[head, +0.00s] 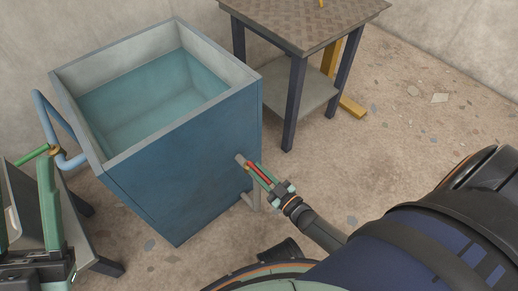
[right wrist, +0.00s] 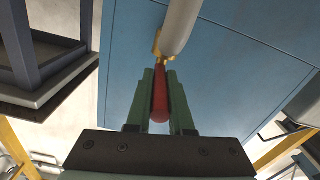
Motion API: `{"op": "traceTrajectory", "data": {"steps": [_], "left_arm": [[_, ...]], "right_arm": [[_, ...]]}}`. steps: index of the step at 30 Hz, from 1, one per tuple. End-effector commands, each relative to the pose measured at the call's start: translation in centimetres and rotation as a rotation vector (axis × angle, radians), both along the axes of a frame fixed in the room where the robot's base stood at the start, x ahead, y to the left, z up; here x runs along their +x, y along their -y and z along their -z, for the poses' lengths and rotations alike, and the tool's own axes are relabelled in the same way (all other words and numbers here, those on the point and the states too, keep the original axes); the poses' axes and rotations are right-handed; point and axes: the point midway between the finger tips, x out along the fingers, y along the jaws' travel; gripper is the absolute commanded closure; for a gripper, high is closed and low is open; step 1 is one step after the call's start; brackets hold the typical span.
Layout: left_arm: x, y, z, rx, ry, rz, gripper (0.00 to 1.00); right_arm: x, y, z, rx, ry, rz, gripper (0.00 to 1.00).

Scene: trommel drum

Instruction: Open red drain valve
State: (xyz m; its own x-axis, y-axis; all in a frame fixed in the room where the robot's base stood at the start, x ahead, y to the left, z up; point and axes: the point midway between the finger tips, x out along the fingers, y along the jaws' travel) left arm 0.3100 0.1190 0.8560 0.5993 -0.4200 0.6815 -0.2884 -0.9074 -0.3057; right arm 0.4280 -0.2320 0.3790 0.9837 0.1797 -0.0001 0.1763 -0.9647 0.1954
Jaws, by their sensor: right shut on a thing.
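The red drain valve handle (head: 259,176) sticks out near the lower right of the front of a blue tank (head: 185,150). My right gripper (head: 268,180) is shut on the red handle, with a green finger on each side. In the right wrist view the red handle (right wrist: 160,95) lies between the two green fingers (right wrist: 160,100), below a brass fitting (right wrist: 157,45) and a grey pipe (right wrist: 180,25). The tank is filled with clear blue-green water (head: 150,95). Part of my left arm shows at the lower left, but its fingertips are not visible.
A dark-legged table (head: 300,25) with a lower shelf stands behind and right of the tank. A low dark-legged stand (head: 105,267) is at lower left. The speckled floor (head: 420,110) on the right is mostly clear.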

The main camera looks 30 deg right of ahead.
Motion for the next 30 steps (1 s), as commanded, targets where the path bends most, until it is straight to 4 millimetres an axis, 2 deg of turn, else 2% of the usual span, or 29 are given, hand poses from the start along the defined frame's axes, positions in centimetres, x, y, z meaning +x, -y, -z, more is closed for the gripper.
{"op": "traceTrajectory", "data": {"steps": [17,18,25,30], "left_arm": [[0.02,-0.05,-0.06,-0.005,0.0,-0.002,0.5],[0.02,-0.05,-0.06,-0.005,0.0,-0.002,0.5],[0.02,-0.05,-0.06,-0.005,0.0,-0.002,0.5],[0.02,-0.05,-0.06,-0.005,0.0,-0.002,0.5]], "right_arm": [[0.04,0.09,0.14,0.001,-0.004,0.016,1.0],[0.04,0.09,0.14,0.001,-0.004,0.016,0.76],[0.08,0.06,0.07,0.001,-0.002,0.015,0.5],[0.1,0.06,0.02,0.001,-0.001,0.013,0.5]]}}
